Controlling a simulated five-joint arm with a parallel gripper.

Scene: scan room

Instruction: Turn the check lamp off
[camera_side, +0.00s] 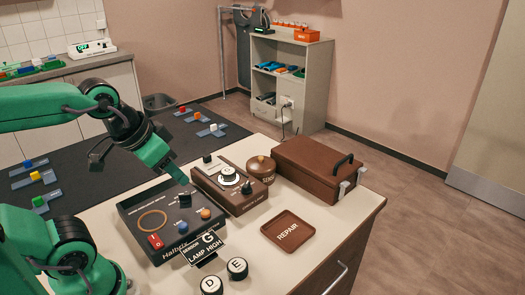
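A dark control box (140,217) lies on the pale worktop, with an orange ring (152,220), a red rocker switch (155,241), a black square part (184,200) and a small orange knob or lamp (205,213). A black sign (205,249) reading "LAMP HIGH" with a large G stands at the box's front edge. My green gripper (182,178) points down just above the box's back edge, behind the black part. Its finger gap is not visible, and nothing shows held.
A brown box (207,187) with a dial and black knob stands behind right. A brown dome (262,167), a brown case (310,165) and a REPAIR tray (270,239) are farther right. Round D (211,285) and E (237,267) pieces stand in front. Bare worktop surrounds the tray.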

